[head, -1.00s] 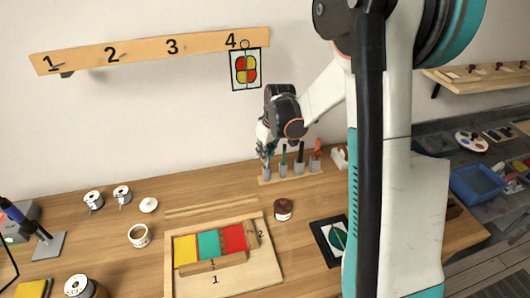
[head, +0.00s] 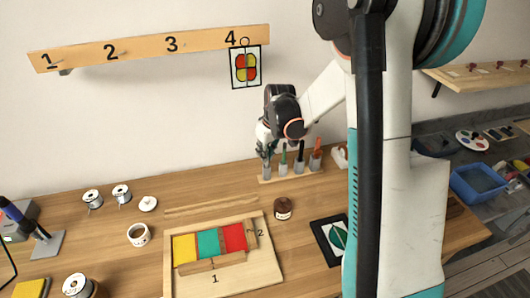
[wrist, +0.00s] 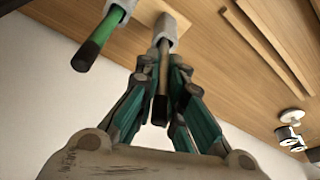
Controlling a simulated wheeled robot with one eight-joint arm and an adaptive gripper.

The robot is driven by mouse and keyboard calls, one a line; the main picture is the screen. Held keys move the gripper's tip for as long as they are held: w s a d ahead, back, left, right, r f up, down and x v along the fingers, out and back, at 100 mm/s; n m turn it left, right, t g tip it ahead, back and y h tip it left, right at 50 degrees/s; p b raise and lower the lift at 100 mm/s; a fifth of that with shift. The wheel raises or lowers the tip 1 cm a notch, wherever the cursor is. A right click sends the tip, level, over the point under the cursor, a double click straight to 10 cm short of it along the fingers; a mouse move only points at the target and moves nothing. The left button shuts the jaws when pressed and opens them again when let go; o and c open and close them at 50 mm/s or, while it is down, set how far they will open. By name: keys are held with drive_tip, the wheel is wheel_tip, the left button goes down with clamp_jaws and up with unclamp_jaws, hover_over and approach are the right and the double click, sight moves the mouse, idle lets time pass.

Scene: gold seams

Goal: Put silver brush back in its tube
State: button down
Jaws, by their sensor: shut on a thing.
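The silver brush (wrist: 163,72) shows in the wrist view as a thin greyish-tan handle with a dark end. Its far part is inside the mouth of a grey tube (wrist: 166,32). My gripper (wrist: 160,82) is shut on the handle, with its teal-sided fingers on both sides just outside the tube. In the head view my gripper (head: 265,156) is over the leftmost tube (head: 266,171) of the wooden rack (head: 293,175). The brush is too small to make out there. How deep it sits in the tube is hidden.
A green-handled brush (wrist: 103,35) stands in the neighbouring tube, close to my fingers. A black (head: 300,151) and a red-orange one (head: 317,146) stand further right. A brown jar (head: 283,208) and a wooden board with coloured panels (head: 262,275) are in front. The wall is close behind.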

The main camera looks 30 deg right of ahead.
drive_tip(key=shift+f+b, duration=0.55)
drive_tip(key=shift+f, duration=0.25)
drive_tip(key=c, duration=1.6)
unclamp_jaws()
drive_tip(key=shift+c, duration=0.2)
drive_tip(key=o, duration=0.5)
drive_tip(key=shift+r+p, duration=2.25)
drive_tip(key=shift+r, duration=1.25)
